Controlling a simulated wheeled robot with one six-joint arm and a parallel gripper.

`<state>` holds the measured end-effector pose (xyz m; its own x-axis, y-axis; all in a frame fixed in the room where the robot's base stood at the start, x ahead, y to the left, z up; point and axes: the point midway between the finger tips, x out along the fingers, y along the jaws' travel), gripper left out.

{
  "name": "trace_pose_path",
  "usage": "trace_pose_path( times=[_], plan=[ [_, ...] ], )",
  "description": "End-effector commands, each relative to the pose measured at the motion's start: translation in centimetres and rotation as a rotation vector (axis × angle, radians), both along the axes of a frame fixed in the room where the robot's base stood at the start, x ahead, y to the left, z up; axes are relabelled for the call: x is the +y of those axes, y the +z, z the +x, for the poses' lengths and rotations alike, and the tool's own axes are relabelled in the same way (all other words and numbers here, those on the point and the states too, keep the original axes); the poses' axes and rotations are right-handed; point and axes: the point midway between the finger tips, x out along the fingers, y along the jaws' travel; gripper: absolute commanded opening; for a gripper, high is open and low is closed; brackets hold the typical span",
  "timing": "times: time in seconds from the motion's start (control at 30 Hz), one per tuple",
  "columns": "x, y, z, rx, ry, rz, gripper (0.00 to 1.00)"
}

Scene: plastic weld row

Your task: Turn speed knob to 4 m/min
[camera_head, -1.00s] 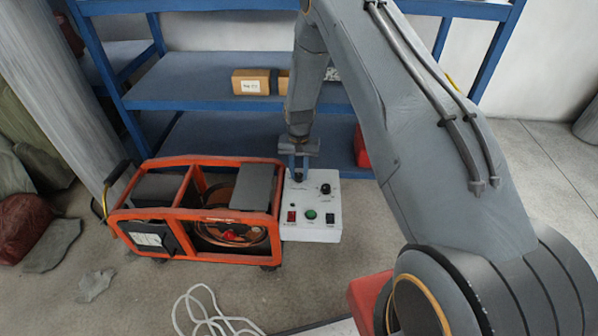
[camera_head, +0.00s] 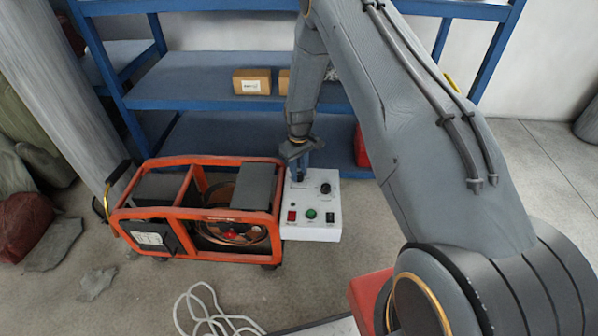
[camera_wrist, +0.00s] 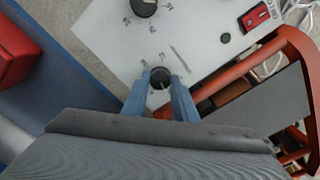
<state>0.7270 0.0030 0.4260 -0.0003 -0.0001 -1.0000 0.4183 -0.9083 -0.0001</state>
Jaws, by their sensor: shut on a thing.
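A white control panel (camera_head: 318,231) stands on the right end of an orange-framed machine (camera_head: 196,256). My gripper (camera_head: 300,174) points down at the panel's far left corner. In the wrist view, my gripper (camera_wrist: 160,90) has its two blue fingers shut on the sides of a black knob (camera_wrist: 160,74). A pale pointer line shows on that knob, and small scale marks surround it, too small to read. A second black knob (camera_wrist: 144,6) sits apart, cut by the top edge; it also shows in the head view (camera_head: 325,188). I cannot read which knob is labelled speed.
The panel also has a red rocker switch (camera_head: 292,216), a green button (camera_head: 311,214) and a black switch (camera_head: 330,216). A blue shelf (camera_head: 230,78) with cardboard boxes (camera_head: 251,81) stands close behind. A white cable (camera_head: 205,312) lies on the floor in front.

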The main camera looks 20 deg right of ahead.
Motion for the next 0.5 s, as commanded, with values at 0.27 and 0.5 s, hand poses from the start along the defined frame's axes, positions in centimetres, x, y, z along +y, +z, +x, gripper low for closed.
trace_pose_path(
  times=[0.27,0.5],
  plan=[
    [-0.02,0.03,0.0,0.0,0.069,0.0,0.03],
    [-0.03,0.03,-0.01,0.0,0.081,0.0,0.03]
  ],
)
